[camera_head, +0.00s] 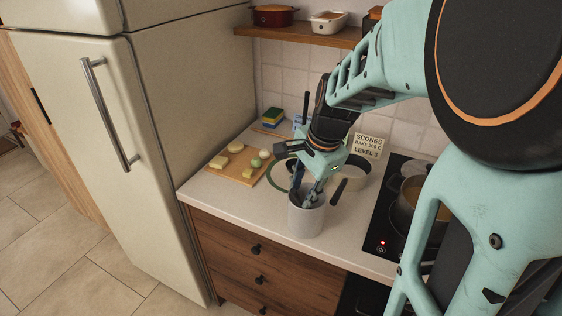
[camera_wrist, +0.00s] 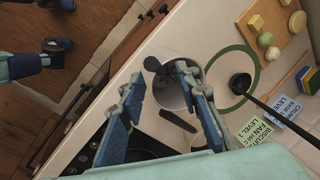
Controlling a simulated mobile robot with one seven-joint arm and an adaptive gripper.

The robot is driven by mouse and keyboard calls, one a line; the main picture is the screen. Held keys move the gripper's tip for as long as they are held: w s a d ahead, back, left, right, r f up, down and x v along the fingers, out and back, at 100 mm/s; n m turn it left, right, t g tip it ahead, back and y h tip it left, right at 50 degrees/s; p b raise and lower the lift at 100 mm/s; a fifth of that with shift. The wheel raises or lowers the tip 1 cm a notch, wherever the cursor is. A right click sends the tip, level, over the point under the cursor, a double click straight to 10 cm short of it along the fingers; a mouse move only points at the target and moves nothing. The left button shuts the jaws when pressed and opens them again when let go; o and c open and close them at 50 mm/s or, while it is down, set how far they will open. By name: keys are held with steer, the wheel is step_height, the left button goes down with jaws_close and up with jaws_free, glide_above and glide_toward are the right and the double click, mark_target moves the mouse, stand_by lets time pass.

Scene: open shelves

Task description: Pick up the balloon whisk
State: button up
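A pale grey utensil crock (camera_head: 306,219) stands near the counter's front edge, and it also shows in the wrist view (camera_wrist: 169,97). Several dark utensils stick out of it. One has a rounded black end (camera_wrist: 152,64), another a black handle (camera_wrist: 178,121) leaning out over the rim. I cannot tell which is the balloon whisk; wires are not clearly visible. My gripper (camera_head: 312,190) points down over the crock's mouth. In the wrist view its two blue-padded fingers (camera_wrist: 168,90) are spread apart, one on each side of the crock's opening, with nothing visibly clamped.
A wooden board (camera_head: 239,165) with food pieces is to the left. The hob with a pot (camera_head: 405,205) is right. Recipe cards (camera_head: 367,146) stand behind. A shelf (camera_head: 300,34) hangs above.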

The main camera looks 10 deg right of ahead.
mark_target(298, 201)
steer(key=b+x, duration=0.3)
steer(key=x, duration=0.2)
steer(key=shift+r, duration=0.1)
jaws_close()
